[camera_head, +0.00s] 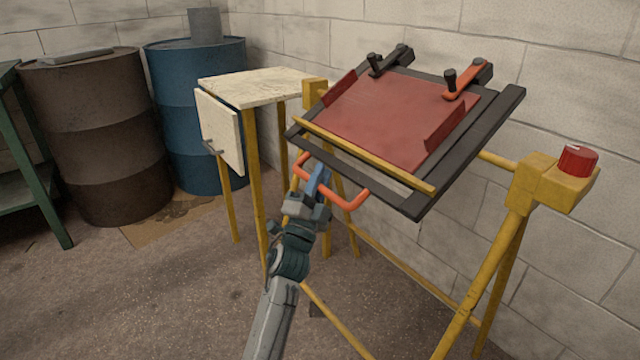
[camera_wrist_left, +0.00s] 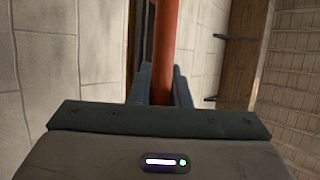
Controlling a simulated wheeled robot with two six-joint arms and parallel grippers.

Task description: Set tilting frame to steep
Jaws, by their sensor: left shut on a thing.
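The tilting frame (camera_head: 505,130) is a dark frame with a red plate (camera_head: 375,115) on it, carried on a yellow stand. It is tilted, with its near edge lower than its far edge. An orange handle (camera_head: 358,203) sticks out from the near edge. My left gripper (camera_head: 318,182) is shut on the left part of this handle. In the left wrist view the orange bar (camera_wrist_left: 165,45) runs between the fingers (camera_wrist_left: 163,85). A red knob (camera_head: 577,158) sits on the stand's right post. My right gripper is not in view.
A small table with a pale top (camera_head: 260,84) and a hanging panel (camera_head: 219,130) stands left of the frame. A brown drum (camera_head: 90,140) and a blue drum (camera_head: 190,110) stand behind at left. Block walls close off the back. The floor (camera_head: 150,290) at front left is clear.

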